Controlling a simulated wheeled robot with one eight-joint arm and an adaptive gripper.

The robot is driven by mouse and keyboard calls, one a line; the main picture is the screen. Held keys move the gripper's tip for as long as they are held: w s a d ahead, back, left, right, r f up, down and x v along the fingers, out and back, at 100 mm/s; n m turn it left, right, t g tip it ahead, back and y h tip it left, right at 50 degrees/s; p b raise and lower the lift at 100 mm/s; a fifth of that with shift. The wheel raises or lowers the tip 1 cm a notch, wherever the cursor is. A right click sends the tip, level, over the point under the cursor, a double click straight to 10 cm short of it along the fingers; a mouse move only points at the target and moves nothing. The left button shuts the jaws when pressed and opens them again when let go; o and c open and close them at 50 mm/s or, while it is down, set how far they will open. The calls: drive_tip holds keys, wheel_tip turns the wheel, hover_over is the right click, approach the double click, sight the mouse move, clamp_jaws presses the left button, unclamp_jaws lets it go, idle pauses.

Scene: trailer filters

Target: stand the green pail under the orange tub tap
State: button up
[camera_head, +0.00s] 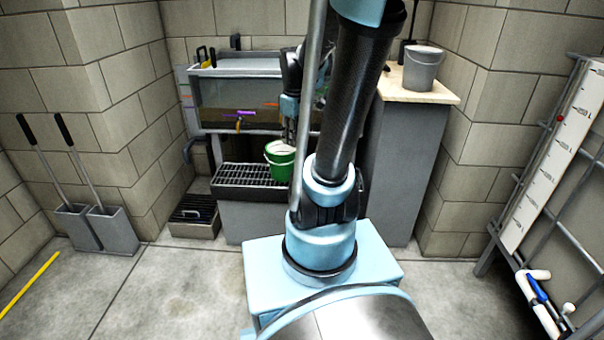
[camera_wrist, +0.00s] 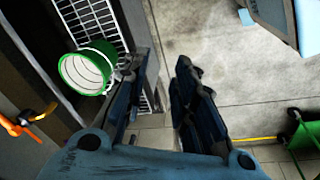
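The green pail (camera_head: 280,164) stands upright on the black grate (camera_head: 235,176) in front of the tank. It also shows in the wrist view (camera_wrist: 84,72), open at the top, pale inside, with a thin wire handle. My gripper (camera_wrist: 155,78) is open, its two dark fingers apart with only floor visible between them. The pail is beside the left finger, outside the gap; I cannot tell whether they touch. In the head view my gripper (camera_head: 290,135) is just above and beside the pail. An orange-handled tap (camera_wrist: 14,127) shows at the left of the wrist view.
The tank (camera_head: 235,95) carries a purple-marked tap (camera_head: 239,114) and an orange mark. A grey bucket (camera_head: 423,70) stands on the wooden-topped counter (camera_head: 405,92) at right. Two long-handled pans (camera_head: 95,228) stand by the left wall. The floor at front left is clear.

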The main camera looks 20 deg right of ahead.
drive_tip(key=s+f+m, duration=0.2)
drive_tip(key=s+m, duration=0.2)
drive_tip(key=s, duration=0.4)
drive_tip(key=s+f+m, duration=0.2)
drive_tip(key=s+m, duration=0.2)
drive_tip(key=s, duration=0.4)
drive_tip(key=shift+a+f+m, duration=0.3)
drive_tip(key=shift+a, duration=0.1)
